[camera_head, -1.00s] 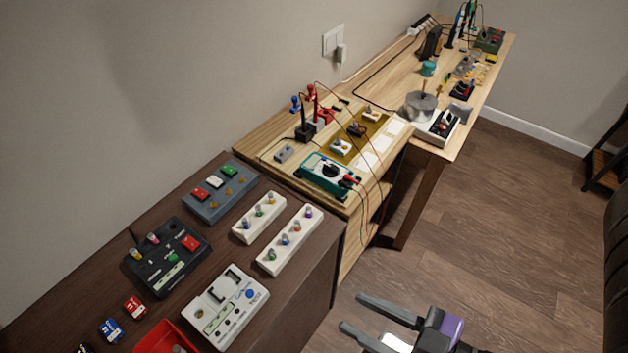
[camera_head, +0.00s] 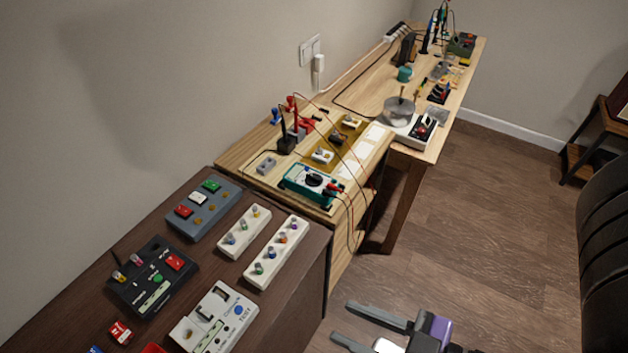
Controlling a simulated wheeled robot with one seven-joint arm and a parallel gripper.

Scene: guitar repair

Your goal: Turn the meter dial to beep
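The teal meter (camera_head: 311,187) lies face up near the front edge of the light wooden bench. Its round dark dial (camera_head: 314,180) shows on its face, but its setting is too small to read. Red and black leads run from its right end. My gripper (camera_head: 340,322) is at the bottom of the view, over the floor, to the right of the dark cabinet. It points left, its two grey fingers are apart, and nothing is between them. It is well below and clear of the meter in the picture.
The dark brown cabinet (camera_head: 290,315) at the lower left bears pedals and white blocks with knobs. A grey pot (camera_head: 398,109) and a white device (camera_head: 418,131) stand on the farther bench. A black chair (camera_head: 603,240) is at the right edge. The floor (camera_head: 470,220) between is clear.

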